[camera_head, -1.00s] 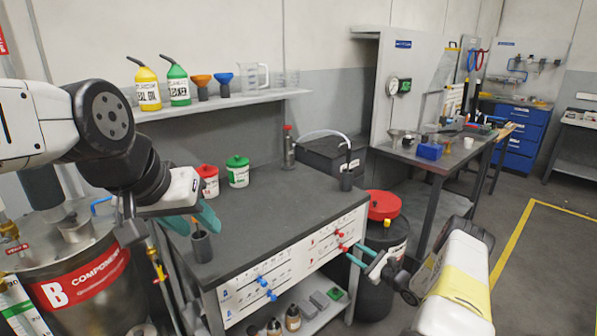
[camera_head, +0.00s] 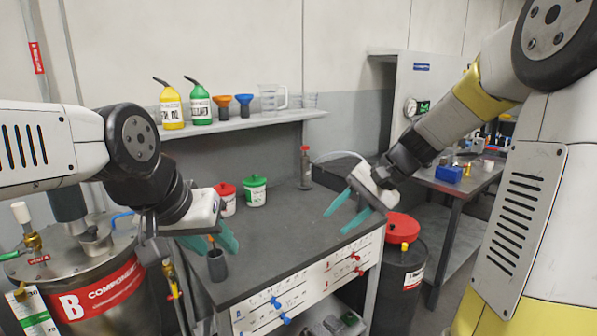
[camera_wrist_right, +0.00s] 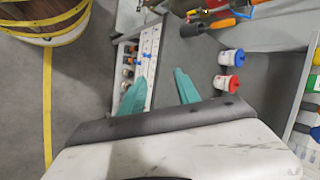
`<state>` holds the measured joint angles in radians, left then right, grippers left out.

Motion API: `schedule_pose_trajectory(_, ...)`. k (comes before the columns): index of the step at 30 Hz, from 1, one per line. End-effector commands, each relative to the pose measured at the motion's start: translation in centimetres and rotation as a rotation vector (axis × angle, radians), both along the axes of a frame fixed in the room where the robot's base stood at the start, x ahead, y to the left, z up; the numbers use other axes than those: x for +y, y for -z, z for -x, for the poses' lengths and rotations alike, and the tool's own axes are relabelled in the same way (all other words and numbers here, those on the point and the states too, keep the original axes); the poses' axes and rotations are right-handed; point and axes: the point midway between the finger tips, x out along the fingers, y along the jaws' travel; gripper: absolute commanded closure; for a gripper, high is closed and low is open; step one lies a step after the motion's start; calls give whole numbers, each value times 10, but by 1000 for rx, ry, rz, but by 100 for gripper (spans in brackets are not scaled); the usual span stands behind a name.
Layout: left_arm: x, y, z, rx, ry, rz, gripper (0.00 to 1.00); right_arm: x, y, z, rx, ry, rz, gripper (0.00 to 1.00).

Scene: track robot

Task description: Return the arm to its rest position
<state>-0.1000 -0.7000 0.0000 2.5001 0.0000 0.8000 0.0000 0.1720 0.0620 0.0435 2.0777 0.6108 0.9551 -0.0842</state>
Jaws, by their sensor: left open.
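My right arm (camera_head: 460,115) comes in from the upper right, raised and bent. Its gripper (camera_head: 334,222) is open and empty over the right part of the dark workbench top (camera_head: 275,215), its teal fingers pointing down and left. In the right wrist view its fingers (camera_wrist_right: 160,88) are spread, with nothing held between them. My left gripper (camera_head: 222,248) is open near the bench's left edge, close to a small dark cup (camera_head: 217,265). I cannot tell if it touches the cup.
Red-lidded (camera_head: 226,197) and green-lidded (camera_head: 255,191) jars stand at the bench's back. Red (camera_head: 357,257) and blue (camera_head: 275,302) valves line its front panel. The middle of the bench top is clear.

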Motion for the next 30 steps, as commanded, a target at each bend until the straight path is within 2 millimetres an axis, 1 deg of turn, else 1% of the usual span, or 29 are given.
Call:
schedule_pose_trajectory(1, 0, 0, 0, 0, 0, 0, 59, 0, -13, 21, -47, -33, 57, 61)
schedule_pose_trajectory(6, 0, 0, 0, 0, 0, 0, 59, -9, -34, 82, -196, -130, 253, 61)
schedule_pose_trajectory(9, 0, 0, 0, 0, 0, 0, 59, -18, -42, 114, -289, -177, 357, 61)
schedule_pose_trajectory(13, 0, 0, 0, 0, 0, 0, 59, -30, -46, 146, -396, -222, 467, 61)
schedule_pose_trajectory(15, 0, 0, 0, 0, 0, 0, 59, -36, -47, 157, -440, -237, 511, 61)
schedule_pose_trajectory(19, 0, 0, 0, 0, 0, 0, 59, -42, -47, 168, -490, -252, 558, 61)
schedule_pose_trajectory(30, 0, 0, 0, 0, 0, 0, 59, -43, -46, 170, -501, -258, 571, 61)
